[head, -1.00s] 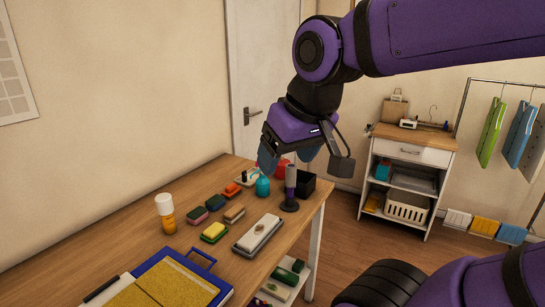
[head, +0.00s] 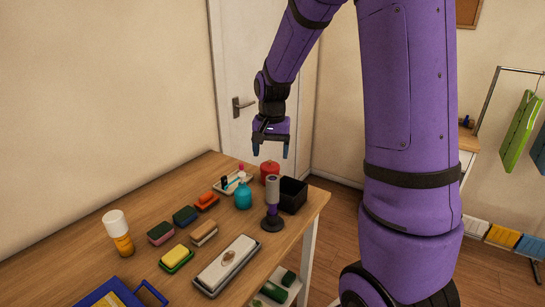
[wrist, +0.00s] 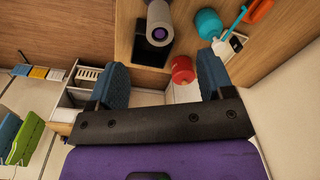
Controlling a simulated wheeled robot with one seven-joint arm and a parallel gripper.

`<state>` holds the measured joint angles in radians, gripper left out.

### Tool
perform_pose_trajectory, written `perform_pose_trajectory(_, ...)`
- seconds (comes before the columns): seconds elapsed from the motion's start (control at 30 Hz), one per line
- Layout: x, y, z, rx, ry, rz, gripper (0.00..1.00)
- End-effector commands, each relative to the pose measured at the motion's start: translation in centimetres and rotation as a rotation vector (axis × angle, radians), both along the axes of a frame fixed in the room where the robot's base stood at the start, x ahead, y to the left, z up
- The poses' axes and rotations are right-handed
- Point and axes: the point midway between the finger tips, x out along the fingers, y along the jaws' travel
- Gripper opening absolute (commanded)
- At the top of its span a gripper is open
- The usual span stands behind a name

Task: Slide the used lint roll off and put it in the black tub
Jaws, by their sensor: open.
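The lint roll (head: 273,188) is a grey cylinder on an upright purple post with a round black base, near the table's right edge. In the wrist view the roll (wrist: 156,12) shows at the top, its purple core end facing me. The black tub (head: 293,196) stands just behind and right of it; the wrist view shows the tub (wrist: 148,56) beside the roll, partly covered by it. My gripper (head: 271,150) points down with blue fingers spread, empty, above the far end of the table. Both fingers (wrist: 163,84) show in the wrist view, apart from the roll.

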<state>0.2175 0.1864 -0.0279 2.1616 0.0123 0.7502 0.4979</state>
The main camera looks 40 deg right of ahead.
Motion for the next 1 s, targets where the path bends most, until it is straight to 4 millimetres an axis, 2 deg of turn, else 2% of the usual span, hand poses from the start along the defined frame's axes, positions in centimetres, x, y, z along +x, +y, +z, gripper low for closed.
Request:
perform_pose_trajectory(0.1,1.0,-1.1,-2.1,0.006,0.027,-0.047,0.74)
perform_pose_trajectory(0.27,1.6,-1.6,-3.5,0.01,0.043,-0.076,0.74)
perform_pose_trajectory(0.47,1.6,-1.7,-5.2,0.01,0.046,-0.08,0.74)
perform_pose_trajectory(0.8,1.6,-1.7,-10.8,0.01,0.046,-0.078,0.74)
perform_pose_trajectory(1.0,1.6,-1.7,-13.1,0.01,0.046,-0.078,0.74)
